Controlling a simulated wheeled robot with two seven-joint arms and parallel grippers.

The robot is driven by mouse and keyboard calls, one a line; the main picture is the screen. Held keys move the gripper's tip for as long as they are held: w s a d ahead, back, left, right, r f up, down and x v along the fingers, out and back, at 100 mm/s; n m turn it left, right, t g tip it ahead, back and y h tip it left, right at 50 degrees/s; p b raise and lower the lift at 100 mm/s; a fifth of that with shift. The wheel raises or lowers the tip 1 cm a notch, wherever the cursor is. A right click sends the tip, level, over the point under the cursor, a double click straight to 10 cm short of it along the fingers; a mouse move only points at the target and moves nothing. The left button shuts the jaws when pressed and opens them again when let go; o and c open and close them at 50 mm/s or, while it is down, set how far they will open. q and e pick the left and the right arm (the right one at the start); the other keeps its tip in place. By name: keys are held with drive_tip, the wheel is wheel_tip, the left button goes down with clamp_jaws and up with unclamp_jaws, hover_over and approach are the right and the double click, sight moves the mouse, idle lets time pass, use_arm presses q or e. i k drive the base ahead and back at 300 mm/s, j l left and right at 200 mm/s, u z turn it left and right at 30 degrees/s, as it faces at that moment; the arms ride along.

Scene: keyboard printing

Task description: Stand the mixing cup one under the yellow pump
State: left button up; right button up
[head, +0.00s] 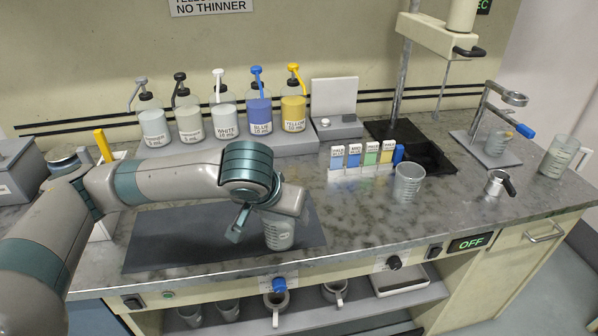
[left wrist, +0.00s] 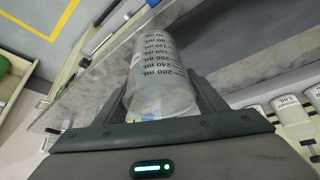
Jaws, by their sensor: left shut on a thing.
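A clear graduated mixing cup (head: 278,236) is at the right part of the dark mat, below my left gripper (head: 262,218). The left wrist view shows the cup (left wrist: 160,85) between my two fingers, with its mL marks facing the camera. My left gripper is shut on it. I cannot tell whether the cup touches the mat. The yellow pump bottle (head: 293,112), with its yellow spout, stands at the right end of the pump row at the back, behind the gripper. My right gripper is not in view.
The pump row also holds a blue bottle (head: 258,112), a white one (head: 223,120) and others on a grey ledge. Another clear cup (head: 408,184) stands to the right, near a row of labelled small boxes (head: 362,160). A small scale (head: 335,126) stands right of the yellow pump.

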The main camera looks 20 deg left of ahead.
sight(304, 167)
drive_tip(key=i+l+u, duration=0.35)
drive_tip(key=l, duration=0.25)
drive_tip(key=i+l+u, duration=0.2)
drive_tip(key=l, duration=0.15)
drive_tip(key=l+u, duration=0.15)
drive_tip(key=l, duration=0.15)
drive_tip(key=i+l+u, duration=0.2)
drive_tip(key=l, duration=0.2)
drive_tip(key=l+u, duration=0.15)
drive_tip(key=l, duration=0.25)
drive_tip(key=i, duration=0.05)
